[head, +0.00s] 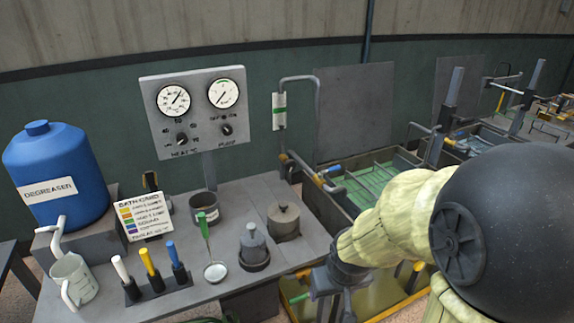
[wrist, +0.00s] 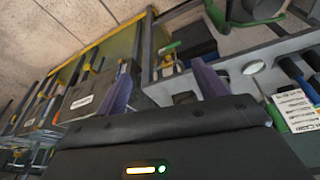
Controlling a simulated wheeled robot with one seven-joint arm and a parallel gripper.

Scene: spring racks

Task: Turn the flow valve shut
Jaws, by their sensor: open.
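A flow gauge (head: 280,111) with a green band hangs on a grey bent pipe (head: 316,95) beside the gauge panel in the head view. Below it, a pipe with an orange ring and a blue-ended lever (head: 329,170) reaches over the green tank; I cannot tell for certain which part is the flow valve. The gauge is not identifiable in the wrist view.
The bench holds a lidded grey pot (head: 284,222), a ladle (head: 215,272), several coloured-handled tools (head: 151,268), a card (head: 146,213) and a blue degreaser drum (head: 58,172). Green tanks (head: 375,178) stand right of the bench. A yellow-edged tray lies below my gripper.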

